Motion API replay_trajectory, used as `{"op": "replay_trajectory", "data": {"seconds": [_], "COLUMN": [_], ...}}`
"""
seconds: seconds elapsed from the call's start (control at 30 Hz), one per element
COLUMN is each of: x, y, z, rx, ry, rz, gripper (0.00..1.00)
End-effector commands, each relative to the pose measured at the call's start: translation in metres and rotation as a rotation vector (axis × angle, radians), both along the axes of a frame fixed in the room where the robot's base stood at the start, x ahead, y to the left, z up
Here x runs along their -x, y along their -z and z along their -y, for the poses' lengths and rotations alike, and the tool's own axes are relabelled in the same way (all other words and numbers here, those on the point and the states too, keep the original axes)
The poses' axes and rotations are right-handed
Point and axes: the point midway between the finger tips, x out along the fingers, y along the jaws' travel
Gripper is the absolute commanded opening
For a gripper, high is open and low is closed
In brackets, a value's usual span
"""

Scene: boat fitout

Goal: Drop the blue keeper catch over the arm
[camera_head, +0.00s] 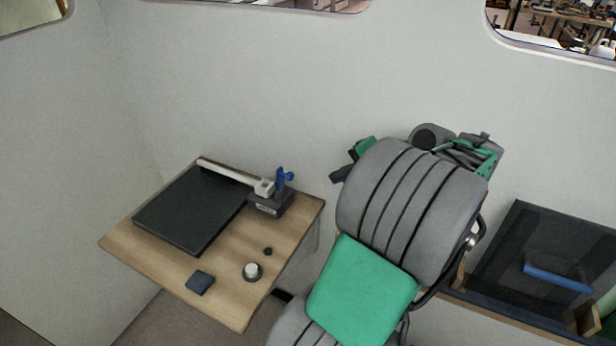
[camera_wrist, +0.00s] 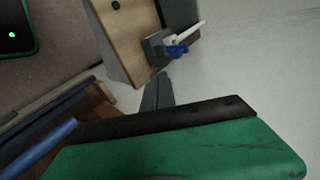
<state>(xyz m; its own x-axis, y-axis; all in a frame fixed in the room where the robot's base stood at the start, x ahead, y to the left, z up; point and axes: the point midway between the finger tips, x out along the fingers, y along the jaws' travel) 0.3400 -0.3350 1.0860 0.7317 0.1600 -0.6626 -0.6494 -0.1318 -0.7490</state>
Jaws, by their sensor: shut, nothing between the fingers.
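The blue keeper catch (camera_head: 282,178) stands up on a dark block (camera_head: 270,204) at the right back of a small wooden table. The pale arm (camera_head: 230,173) lies along the back edge of a black panel, and its white end block (camera_head: 264,187) is just left of the catch. In the wrist view the catch (camera_wrist: 177,50) is beside the pale arm (camera_wrist: 186,36), beyond my fingertips. My gripper (camera_head: 337,176) is shut and empty, right of the catch and apart from it. It also shows in the wrist view (camera_wrist: 161,80). Whether the catch touches the arm is unclear.
The black panel (camera_head: 195,208) covers much of the wooden table (camera_head: 220,299). A dark tray-like unit with a blue bar (camera_head: 557,279) is at right.

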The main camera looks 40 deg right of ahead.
Motion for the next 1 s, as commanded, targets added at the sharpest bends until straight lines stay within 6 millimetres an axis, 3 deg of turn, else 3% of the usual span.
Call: {"op": "replay_trajectory", "data": {"seconds": [0.17,0.53,0.73,1.0], "x": [-0.017,-0.077,-0.105,-0.111], "y": [0.016,0.066,0.062,0.063], "z": [-0.005,-0.019,-0.024,-0.025], "rx": [-0.003,-0.001,0.000,0.001], "ry": [-0.003,-0.005,-0.003,-0.001], "rz": [-0.001,-0.002,-0.001,-0.002], "gripper": [0.00,0.00,0.00,0.00]}}
